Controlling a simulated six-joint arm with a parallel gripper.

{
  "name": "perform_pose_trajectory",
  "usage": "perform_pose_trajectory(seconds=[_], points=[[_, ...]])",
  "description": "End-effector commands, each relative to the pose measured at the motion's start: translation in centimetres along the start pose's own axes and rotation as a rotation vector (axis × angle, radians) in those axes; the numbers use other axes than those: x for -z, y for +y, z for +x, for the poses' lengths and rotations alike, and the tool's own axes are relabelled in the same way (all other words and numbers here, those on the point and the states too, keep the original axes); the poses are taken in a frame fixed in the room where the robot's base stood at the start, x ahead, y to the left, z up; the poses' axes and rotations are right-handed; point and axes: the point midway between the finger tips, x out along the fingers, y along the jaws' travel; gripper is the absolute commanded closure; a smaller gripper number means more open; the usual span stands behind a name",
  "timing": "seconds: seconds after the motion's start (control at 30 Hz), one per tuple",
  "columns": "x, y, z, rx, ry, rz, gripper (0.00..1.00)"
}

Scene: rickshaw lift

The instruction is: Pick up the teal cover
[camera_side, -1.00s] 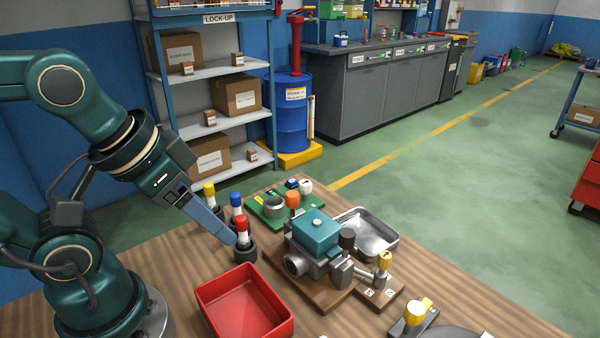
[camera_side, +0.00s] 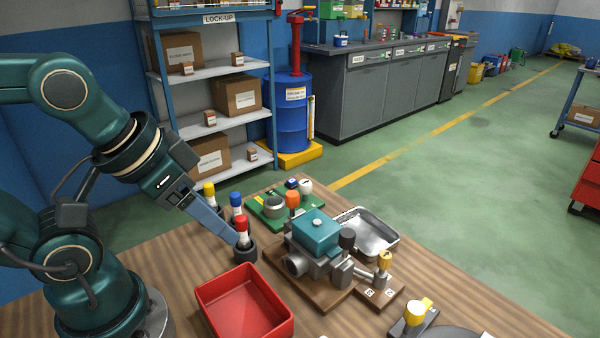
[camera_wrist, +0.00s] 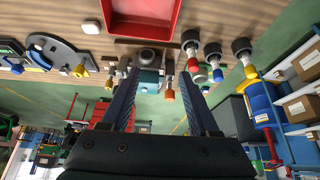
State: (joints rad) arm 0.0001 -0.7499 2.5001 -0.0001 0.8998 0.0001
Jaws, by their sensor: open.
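The teal cover (camera_side: 316,230) is a small box-shaped lid with a knob on top. It sits on a grey metal valve body (camera_side: 298,263) on a wooden base board (camera_side: 322,296). In the wrist view the teal cover (camera_wrist: 149,83) shows ahead, between the two fingers. My gripper (camera_side: 232,240) is left of the cover and apart from it, with its tips close to the red-topped post. In the wrist view my gripper (camera_wrist: 163,85) has its fingers spread with nothing held between them.
A red tray (camera_side: 285,328) stands in front of the base board. Posts with yellow, blue and red tops (camera_side: 242,225) stand at the left. A green board (camera_side: 254,204) and a metal tray (camera_side: 392,246) lie behind. A yellow-topped piece (camera_side: 418,310) is at the right.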

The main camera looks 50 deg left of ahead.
Motion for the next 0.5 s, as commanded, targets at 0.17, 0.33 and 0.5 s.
perform_pose_trajectory(seconds=[0.17,0.33,0.5], points=[[0.0,0.0,0.0,0.0,0.0,0.0,0.0],[0.0,0.0,0.0,0.0,0.0,-0.002,0.0],[-0.2,0.0,-0.08,0.001,-0.012,-0.112,0.0]])
